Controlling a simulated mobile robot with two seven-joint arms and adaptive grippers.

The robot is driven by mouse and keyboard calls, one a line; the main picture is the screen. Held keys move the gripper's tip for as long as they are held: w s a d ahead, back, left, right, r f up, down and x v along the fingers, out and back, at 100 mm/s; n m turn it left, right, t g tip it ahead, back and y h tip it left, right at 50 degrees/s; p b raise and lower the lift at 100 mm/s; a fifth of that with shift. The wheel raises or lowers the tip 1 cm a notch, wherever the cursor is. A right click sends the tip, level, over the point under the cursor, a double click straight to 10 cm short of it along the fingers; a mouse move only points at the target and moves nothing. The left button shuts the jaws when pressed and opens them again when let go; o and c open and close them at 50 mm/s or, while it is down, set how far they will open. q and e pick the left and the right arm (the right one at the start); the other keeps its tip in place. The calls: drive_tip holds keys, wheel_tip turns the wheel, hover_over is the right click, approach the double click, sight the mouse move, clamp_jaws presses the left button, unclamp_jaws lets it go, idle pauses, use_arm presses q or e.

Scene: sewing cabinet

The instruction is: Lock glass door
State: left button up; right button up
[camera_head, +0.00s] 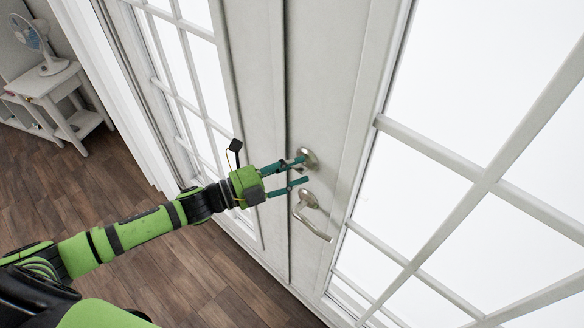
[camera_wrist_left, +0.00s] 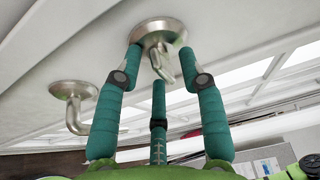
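The white glass double door (camera_head: 328,60) stands shut in the head view. A round metal lock (camera_head: 309,158) with a thumb turn sits on the door above a lever handle (camera_head: 317,225). My left gripper (camera_head: 303,170) is at the lock, its teal fingers spread. In the left wrist view the lock (camera_wrist_left: 152,30) is straight ahead, and its thumb turn (camera_wrist_left: 161,70) hangs between the open fingertips. The fingertips are close to the lock's round base; I cannot tell whether they touch it. The lever handle (camera_wrist_left: 75,105) is to the left there. My right gripper is not in view.
A small white table (camera_head: 45,85) with a fan (camera_head: 38,40) stands far at the upper left. The brown wooden floor (camera_head: 190,275) in front of the door is clear. The lever handle sticks out just below my left gripper.

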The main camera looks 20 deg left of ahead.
use_arm(q)
clamp_jaws()
